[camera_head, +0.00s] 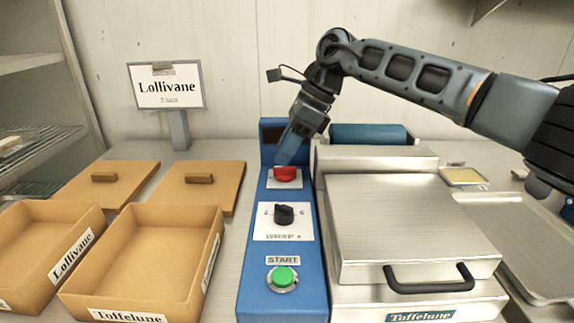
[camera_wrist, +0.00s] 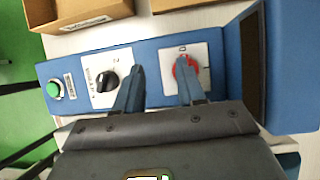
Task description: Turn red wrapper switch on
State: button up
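The red wrapper switch (camera_head: 285,173) is a round red knob on a white plate at the far end of the blue control box (camera_head: 252,260). In the wrist view the red switch (camera_wrist: 178,72) lies behind the right finger, which partly covers it. My gripper (camera_head: 283,160) points down at the switch from above. In the wrist view my gripper (camera_wrist: 160,66) has its two fingers apart with nothing between them. The left finger is over the blue surface between the red switch and the black knob. I cannot tell whether the right finger touches the switch.
The black knob (camera_head: 284,214) and green START button (camera_head: 282,277) sit nearer on the box. A steel machine (camera_head: 410,220) with a black handle stands right of it. Open tan boxes (camera_head: 150,255) and their lids (camera_head: 195,178) lie left. A Lollivane sign (camera_head: 167,87) stands behind.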

aim_at(287, 167)
jog(key=w+d+r+h, duration=0.1)
jog(key=w+d, duration=0.2)
jog(key=shift+t, duration=0.4)
jog(key=x, duration=0.7)
jog(key=shift+s+d+p, duration=0.1)
jog(key=shift+s+p, duration=0.05)
jog(key=shift+p, duration=0.15)
grip_shut()
